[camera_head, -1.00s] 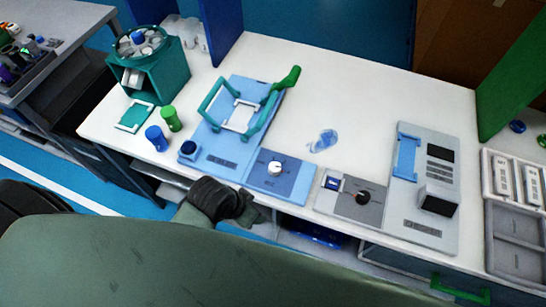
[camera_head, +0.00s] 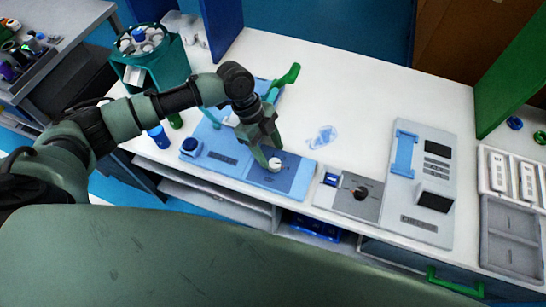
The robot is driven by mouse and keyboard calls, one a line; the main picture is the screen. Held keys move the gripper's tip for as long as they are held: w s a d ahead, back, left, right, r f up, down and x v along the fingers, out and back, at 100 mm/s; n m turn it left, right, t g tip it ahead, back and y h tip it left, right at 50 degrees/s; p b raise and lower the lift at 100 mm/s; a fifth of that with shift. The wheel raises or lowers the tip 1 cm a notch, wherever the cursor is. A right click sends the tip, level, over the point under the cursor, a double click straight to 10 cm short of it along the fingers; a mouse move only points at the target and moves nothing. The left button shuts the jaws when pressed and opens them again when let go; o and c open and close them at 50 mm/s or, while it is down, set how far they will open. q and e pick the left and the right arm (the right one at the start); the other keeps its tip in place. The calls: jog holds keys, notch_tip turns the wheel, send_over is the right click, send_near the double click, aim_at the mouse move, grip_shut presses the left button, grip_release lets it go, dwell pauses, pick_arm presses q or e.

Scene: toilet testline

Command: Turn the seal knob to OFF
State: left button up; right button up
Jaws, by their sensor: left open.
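A white round knob (camera_head: 275,164) sits on the blue panel (camera_head: 296,178) at the front of the light blue device (camera_head: 215,152). My left gripper (camera_head: 269,157) points down at this knob from above, its fingers open at it; I cannot tell whether they touch it. A second, black knob (camera_head: 360,193) sits on a grey panel (camera_head: 343,204) to the right. The labels are too small to read, so I cannot tell which knob is the seal knob or where it points. My right gripper is not in view.
A green handle (camera_head: 288,76) rises at the back of the blue device. A clear blue piece (camera_head: 323,137) lies on the white table. A grey device (camera_head: 420,205) stands at right. A teal rack (camera_head: 150,65) and a blue bottle (camera_head: 158,138) are at left.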

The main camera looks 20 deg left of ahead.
aim_at(274, 163)
pick_arm(q)
jog(key=f, duration=0.2)
jog(key=f+p, duration=0.2)
jog(key=f, duration=0.1)
jog(key=shift+w+d+f, duration=0.15)
jog(key=shift+d+f, duration=0.2)
grip_shut()
